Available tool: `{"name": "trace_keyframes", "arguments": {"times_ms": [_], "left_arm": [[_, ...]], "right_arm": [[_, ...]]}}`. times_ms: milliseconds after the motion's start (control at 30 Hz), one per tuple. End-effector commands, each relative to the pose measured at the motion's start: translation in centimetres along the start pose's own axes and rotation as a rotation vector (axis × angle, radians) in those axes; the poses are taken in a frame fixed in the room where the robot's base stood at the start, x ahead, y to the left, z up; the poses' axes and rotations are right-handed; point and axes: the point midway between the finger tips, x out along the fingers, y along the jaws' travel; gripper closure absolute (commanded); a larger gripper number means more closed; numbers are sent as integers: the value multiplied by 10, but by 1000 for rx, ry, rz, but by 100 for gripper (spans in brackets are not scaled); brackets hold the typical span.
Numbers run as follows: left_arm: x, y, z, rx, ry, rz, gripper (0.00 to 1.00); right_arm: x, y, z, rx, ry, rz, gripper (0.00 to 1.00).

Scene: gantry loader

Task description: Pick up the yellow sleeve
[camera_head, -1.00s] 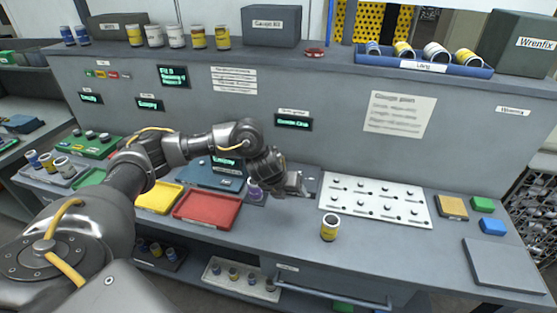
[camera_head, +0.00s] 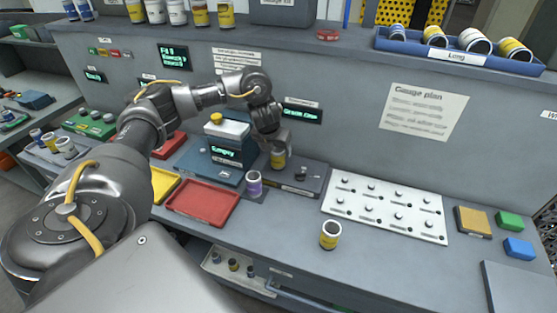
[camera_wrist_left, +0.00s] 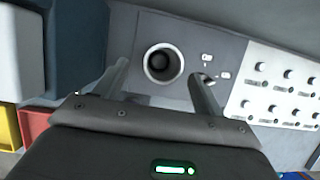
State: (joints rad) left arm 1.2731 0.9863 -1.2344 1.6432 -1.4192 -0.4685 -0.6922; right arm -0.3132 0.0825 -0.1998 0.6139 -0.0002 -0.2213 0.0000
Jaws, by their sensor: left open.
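A yellow sleeve (camera_head: 278,159) with a pale band stands upright on the dark grey gauge station at the back of the bench. My left gripper (camera_head: 277,146) points down right above it. In the left wrist view the sleeve (camera_wrist_left: 163,64) shows from above as a round ring with a dark bore, between the two spread, empty fingers (camera_wrist_left: 160,72). I cannot tell whether the fingertips reach down beside it. Another yellow sleeve (camera_head: 330,235) with a white band stands upright on the open bench, nearer the front. My right gripper is out of view.
A purple sleeve (camera_head: 254,183) stands just left of the station. A box with an "Empty" display (camera_head: 224,152) and a red tray (camera_head: 203,209) are further left. A white pegged board (camera_head: 385,206) lies right. The bench front around the nearer yellow sleeve is clear.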

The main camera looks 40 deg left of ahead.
Motion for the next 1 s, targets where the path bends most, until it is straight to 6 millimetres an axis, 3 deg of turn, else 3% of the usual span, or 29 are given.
{"name": "trace_keyframes", "arguments": {"times_ms": [300,600,900,1000], "left_arm": [[13,-1,2,2,2,0,30],[54,-3,5,1,2,0,30],[60,-2,5,3,-1,-1,30],[60,-2,5,3,-1,-1,42]], "right_arm": [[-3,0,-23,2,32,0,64],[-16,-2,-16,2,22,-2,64],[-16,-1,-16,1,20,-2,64],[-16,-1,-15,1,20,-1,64]]}}
